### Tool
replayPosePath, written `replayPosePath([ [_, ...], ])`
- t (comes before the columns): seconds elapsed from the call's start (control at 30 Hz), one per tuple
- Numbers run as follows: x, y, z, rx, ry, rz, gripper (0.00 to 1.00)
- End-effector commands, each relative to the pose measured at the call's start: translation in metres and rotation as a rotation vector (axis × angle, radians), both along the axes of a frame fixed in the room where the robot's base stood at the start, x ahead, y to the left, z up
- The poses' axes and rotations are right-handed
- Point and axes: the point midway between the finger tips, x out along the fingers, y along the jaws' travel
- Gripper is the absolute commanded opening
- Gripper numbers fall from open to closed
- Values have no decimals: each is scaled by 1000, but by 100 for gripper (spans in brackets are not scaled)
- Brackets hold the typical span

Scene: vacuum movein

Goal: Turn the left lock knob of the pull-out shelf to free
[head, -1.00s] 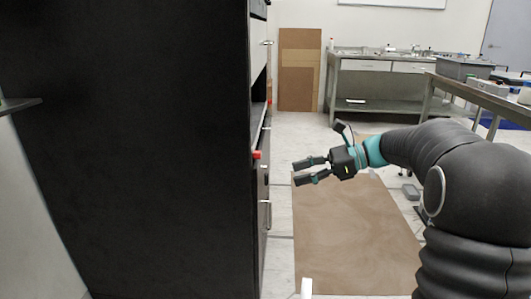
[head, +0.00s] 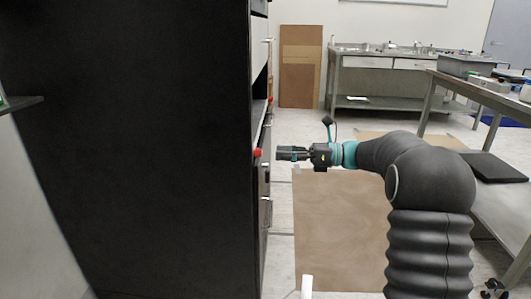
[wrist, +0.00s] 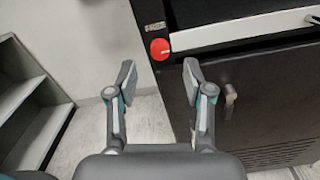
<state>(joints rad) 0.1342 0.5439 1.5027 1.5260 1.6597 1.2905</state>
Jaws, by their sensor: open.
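The red lock knob (head: 258,153) sits on the front edge of the tall black cabinet (head: 150,150). In the wrist view the knob (wrist: 160,49) is a round red disc with a pale mark, beside a small label (wrist: 154,27), just beyond and between my fingertips. My gripper (head: 279,153) is level with the knob, to its right, with a small gap between them. In the wrist view my gripper (wrist: 156,80) is open and empty. The pull-out shelf's front seems to be the dark panel with a white strip (wrist: 240,33) right of the knob.
Below the shelf is a dark door with a metal handle (wrist: 230,100). A grey open shelf unit (wrist: 25,95) stands at left in the wrist view. A brown board (head: 340,230) lies on the floor. A metal table (head: 490,100) stands at right.

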Motion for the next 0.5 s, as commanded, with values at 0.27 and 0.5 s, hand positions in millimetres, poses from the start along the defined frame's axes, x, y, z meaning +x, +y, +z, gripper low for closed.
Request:
replayPosePath([
  [0.27, 1, 43, 0, -1, -1, 1, 51],
  [0.5, 2, 55, 0, -1, -1, 1, 51],
])
